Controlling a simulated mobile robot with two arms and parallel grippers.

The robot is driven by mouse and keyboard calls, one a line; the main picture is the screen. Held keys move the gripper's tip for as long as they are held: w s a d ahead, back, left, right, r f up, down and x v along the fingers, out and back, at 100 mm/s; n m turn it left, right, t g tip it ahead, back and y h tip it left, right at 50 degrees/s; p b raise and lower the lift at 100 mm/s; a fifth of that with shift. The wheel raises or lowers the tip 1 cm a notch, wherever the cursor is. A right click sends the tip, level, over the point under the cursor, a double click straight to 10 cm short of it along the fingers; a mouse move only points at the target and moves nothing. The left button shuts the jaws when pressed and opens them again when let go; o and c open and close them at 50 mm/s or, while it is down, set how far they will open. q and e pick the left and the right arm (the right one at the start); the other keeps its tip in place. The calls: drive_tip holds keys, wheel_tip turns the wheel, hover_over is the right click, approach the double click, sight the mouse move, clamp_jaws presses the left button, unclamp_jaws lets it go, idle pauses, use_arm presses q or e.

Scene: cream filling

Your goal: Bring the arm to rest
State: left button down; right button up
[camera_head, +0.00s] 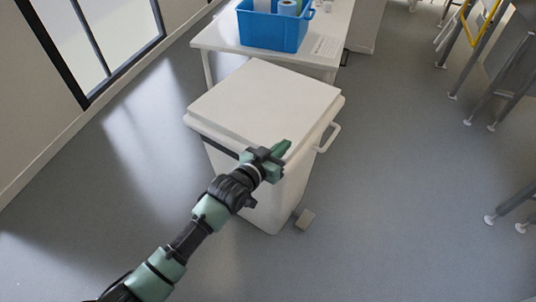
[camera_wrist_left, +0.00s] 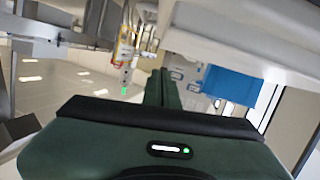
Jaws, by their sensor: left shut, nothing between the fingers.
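My left arm comes in from the lower left in the head view. Its gripper (camera_head: 283,148) is shut and empty, over the near right edge of a white lidded bin (camera_head: 262,92). I cannot tell whether it touches the bin. In the left wrist view the shut green fingers (camera_wrist_left: 162,90) point away from the camera, with nothing between them. My right gripper is not in view.
A white table (camera_head: 218,38) stands behind the bin with a blue crate (camera_head: 270,30) on it; the crate also shows in the left wrist view (camera_wrist_left: 232,84). Metal-legged furniture (camera_head: 480,70) stands at the right. Grey floor (camera_head: 400,200) is open right of the bin.

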use_arm(q)
drive_tip(key=v, duration=0.8)
